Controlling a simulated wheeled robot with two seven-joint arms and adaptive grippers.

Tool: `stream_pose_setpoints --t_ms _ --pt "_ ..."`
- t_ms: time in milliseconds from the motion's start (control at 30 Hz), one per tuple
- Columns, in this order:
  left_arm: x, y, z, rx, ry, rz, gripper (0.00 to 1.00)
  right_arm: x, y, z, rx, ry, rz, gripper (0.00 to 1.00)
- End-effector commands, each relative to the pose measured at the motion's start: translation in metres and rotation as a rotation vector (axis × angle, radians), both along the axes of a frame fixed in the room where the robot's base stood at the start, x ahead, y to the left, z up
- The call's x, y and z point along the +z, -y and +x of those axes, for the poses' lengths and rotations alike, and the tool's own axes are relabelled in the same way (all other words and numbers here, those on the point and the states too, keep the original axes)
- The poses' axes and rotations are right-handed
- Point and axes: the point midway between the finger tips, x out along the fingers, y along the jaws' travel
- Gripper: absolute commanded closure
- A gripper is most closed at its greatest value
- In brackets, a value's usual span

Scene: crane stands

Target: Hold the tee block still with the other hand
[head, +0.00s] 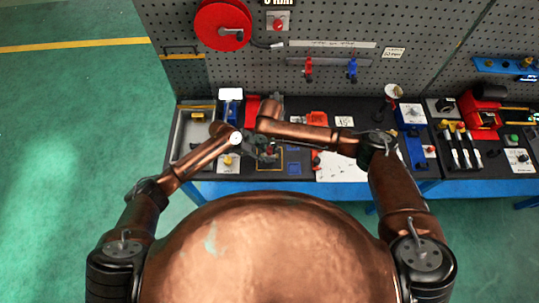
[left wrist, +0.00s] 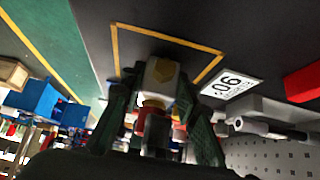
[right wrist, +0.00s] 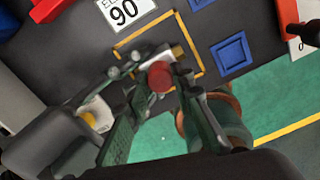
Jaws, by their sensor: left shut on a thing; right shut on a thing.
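The tee block is a small pale metal body with a brass fitting. In the left wrist view the tee block (left wrist: 161,76) sits between the fingers of my left gripper (left wrist: 155,85), which is shut on it. A red part (left wrist: 152,126) shows below it there. In the right wrist view a round red cap (right wrist: 160,76) on the block lies between the fingers of my right gripper (right wrist: 150,80), which appears shut on it. The fingers hide much of the block. In the head view both grippers meet at the bench, and the block is mostly hidden.
A yellow square outline (left wrist: 117,52) marks the dark bench around the block. A "90" label (right wrist: 124,11) and a blue tray (right wrist: 231,54) lie close by. A grey tray (head: 180,138) stands at the left bench end. A pegboard (head: 350,25) rises behind.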

Motion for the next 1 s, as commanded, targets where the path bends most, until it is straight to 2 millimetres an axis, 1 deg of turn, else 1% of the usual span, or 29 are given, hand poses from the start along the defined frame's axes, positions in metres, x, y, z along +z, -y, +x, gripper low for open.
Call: stream_pose_setpoints --t_ms 200,300,400,700,767,900,1000 --pt "-0.0022 -0.0016 -0.0011 0.0 -0.003 0.004 1.0 0.0024 -0.0012 0.001 0.279 0.003 0.001 1.0" --pt "-0.0022 -0.0017 -0.0012 0.0 -0.003 0.004 1.0 0.0026 -0.0017 0.0012 0.379 0.005 0.002 1.0" --pt "-0.0022 -0.0017 -0.0012 0.0 -0.003 0.004 1.0 0.0024 -0.0017 0.001 0.419 0.004 0.002 1.0" --pt "-0.0023 -0.0016 -0.0012 0.0 -0.003 0.004 1.0 0.0025 -0.0017 0.0011 0.442 0.004 0.002 1.0" --pt "-0.0023 -0.0016 -0.0012 0.0 -0.003 0.004 1.0 0.0027 -0.0017 0.0011 0.494 0.003 0.001 1.0" --pt "-0.0022 -0.0015 -0.0012 0.0 -0.003 0.004 1.0 0.0028 -0.0018 0.001 0.689 0.003 0.002 1.0" --pt "-0.0022 -0.0015 -0.0013 0.0 -0.003 0.004 1.0 0.0031 -0.0018 0.0012 0.803 0.004 0.001 1.0"
